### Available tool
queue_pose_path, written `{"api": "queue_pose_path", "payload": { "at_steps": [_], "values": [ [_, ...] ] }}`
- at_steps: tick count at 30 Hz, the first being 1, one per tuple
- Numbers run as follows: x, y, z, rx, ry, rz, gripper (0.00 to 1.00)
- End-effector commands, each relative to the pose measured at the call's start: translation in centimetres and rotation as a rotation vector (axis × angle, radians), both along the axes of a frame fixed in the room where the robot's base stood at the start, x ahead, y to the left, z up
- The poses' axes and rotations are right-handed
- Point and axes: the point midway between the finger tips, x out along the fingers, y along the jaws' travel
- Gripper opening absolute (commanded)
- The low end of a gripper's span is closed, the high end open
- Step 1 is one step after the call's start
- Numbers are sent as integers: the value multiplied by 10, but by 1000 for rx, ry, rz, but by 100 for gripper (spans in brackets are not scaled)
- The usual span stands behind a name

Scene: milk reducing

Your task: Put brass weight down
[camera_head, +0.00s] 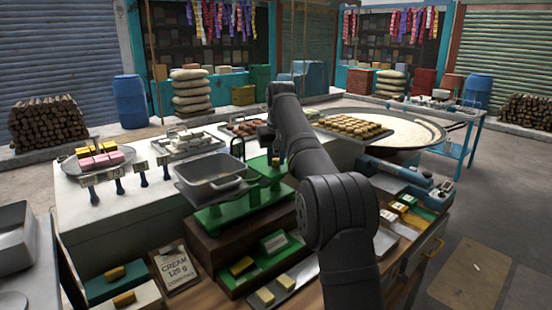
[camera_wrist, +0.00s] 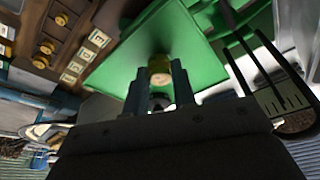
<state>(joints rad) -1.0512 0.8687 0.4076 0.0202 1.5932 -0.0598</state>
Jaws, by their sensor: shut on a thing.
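My gripper (camera_wrist: 158,88) is shut on a small brass weight (camera_wrist: 159,66), seen between the fingertips in the wrist view. A flat green plate (camera_wrist: 190,55) lies beyond the weight. I cannot tell whether the weight touches it. In the head view, the green balance scale (camera_head: 222,218) stands on the counter, with a grey metal pan (camera_head: 210,184) on its left side. The brass weight (camera_head: 276,162) shows as a small yellow spot over the scale's right side. My dark arm hides much of the area around it.
Small yellow blocks (camera_head: 265,296) lie in trays on the front shelf. A wide pan of milk (camera_head: 400,132) and a tray of sweets (camera_head: 352,126) are behind on the right. A plate of pink and yellow blocks (camera_head: 100,158) is left.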

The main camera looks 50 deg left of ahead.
Motion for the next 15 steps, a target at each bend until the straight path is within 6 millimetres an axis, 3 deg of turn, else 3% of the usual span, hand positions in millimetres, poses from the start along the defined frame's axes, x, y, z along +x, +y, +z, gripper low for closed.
{"api": "queue_pose_path", "payload": {
  "at_steps": [8,9,12,15],
  "values": [
    [0,0,-3,-1,0,0,0],
    [0,0,-3,-1,0,0,28],
    [0,0,-3,-1,0,0,46],
    [0,0,-3,-1,0,0,46]
  ]
}}
